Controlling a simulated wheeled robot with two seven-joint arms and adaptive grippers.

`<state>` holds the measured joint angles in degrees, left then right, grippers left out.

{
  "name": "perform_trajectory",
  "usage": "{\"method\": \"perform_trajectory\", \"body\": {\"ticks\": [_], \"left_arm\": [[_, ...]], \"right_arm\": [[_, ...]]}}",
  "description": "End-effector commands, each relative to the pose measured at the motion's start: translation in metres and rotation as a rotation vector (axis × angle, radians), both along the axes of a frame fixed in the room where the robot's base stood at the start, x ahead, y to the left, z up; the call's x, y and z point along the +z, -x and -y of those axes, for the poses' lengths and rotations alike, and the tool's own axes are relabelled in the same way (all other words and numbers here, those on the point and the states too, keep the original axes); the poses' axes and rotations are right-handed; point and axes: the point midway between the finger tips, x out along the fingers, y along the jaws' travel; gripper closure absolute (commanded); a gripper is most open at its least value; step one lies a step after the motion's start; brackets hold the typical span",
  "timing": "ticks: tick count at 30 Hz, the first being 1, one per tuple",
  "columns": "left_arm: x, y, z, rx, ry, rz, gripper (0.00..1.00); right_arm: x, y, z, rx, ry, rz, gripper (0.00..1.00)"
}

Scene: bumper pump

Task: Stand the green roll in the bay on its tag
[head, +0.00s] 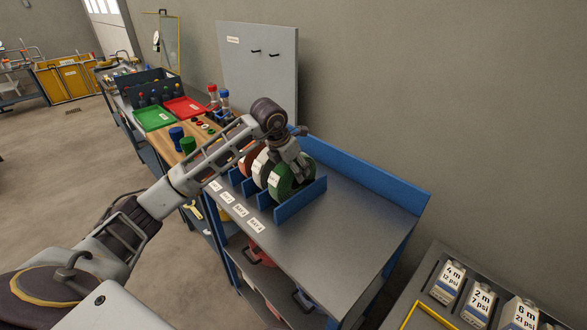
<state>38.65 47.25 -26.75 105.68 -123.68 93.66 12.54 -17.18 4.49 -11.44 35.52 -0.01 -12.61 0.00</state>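The green roll (281,190) stands upright on its edge between blue dividers, in the bay at the right end of the row. A white roll (260,168) and a reddish-brown roll (246,161) stand in the bays to its left. White tags (256,225) lie in a row on the grey bench top in front of the bays. My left gripper (299,172) reaches down at the top right of the green roll and seems to touch it. Its fingertips are too small and partly hidden to show whether they grip. My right gripper is out of view.
The grey bench top (330,235) is clear right of the blue end divider (300,200), with a raised blue edge (375,180) behind. A bench with labelled packs (478,302) stands at lower right. Green (153,118) and red trays sit farther back.

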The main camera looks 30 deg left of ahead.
Motion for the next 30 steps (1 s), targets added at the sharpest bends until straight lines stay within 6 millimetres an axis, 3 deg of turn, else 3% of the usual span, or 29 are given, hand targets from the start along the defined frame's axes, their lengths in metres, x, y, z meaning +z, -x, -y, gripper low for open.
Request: {"method": "perform_trajectory", "body": {"ticks": [14, 30], "left_arm": [[0.007, 0.001, -0.001, 0.0, -0.001, 0.001, 0.4], [0.073, 0.027, -0.01, 0.0, -0.001, 0.004, 0.4]], "right_arm": [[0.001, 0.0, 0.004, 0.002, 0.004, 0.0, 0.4], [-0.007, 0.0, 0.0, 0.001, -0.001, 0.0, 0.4]]}}
